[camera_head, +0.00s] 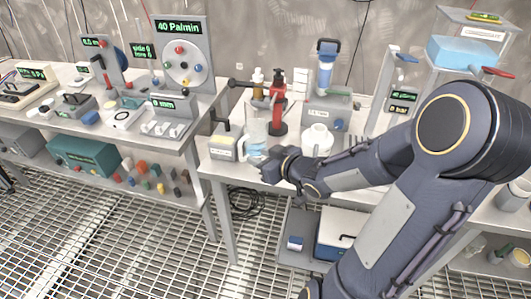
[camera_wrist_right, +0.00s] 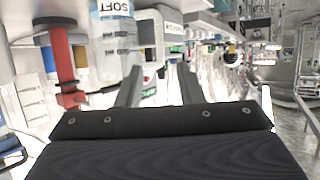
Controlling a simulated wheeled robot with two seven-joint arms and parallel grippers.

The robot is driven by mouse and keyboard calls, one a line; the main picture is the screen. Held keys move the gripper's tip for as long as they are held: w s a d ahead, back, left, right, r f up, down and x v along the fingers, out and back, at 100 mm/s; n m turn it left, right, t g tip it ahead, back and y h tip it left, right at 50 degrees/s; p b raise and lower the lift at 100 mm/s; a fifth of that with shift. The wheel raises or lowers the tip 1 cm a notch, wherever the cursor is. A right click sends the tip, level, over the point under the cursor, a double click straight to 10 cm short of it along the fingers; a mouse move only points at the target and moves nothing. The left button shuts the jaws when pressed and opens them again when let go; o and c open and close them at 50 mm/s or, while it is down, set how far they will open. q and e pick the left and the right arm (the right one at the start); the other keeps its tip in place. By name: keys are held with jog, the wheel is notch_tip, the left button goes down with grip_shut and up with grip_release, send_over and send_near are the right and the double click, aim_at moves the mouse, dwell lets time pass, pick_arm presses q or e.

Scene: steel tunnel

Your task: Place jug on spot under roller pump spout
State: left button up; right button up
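A clear jug (camera_head: 256,138) with pale blue liquid stands on the right bench, its handle side facing left. My right gripper (camera_head: 268,167) is low in front of the jug's right side; the head view does not show whether they touch. In the right wrist view its two fingers (camera_wrist_right: 158,88) are apart, with nothing clearly held between them. The roller pump (camera_head: 183,66), a grey panel with a round rotor and a green display, stands on the left bench. The spout and the spot under it are too small to tell. My left gripper is out of view.
A red stand (camera_head: 278,105) and a brown bottle (camera_head: 257,85) are behind the jug. A gap separates the two benches. My right forearm covers much of the right bench.

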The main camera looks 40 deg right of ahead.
jog(key=s+r+m+g+h, duration=0.3)
jog(key=s+g, duration=0.1)
jog(key=s, duration=0.4)
jog(key=s+a+g+y, duration=0.4)
jog(key=s+a+y, duration=0.1)
jog(key=s+a, duration=0.75)
jog(key=shift+s+d+r+p, duration=0.15)
jog(key=shift+r+p, duration=1)
jog(key=shift+s+d+r+p, duration=0.1)
jog(key=shift+s+r+p, duration=0.05)
jog(key=shift+r+p, duration=1)
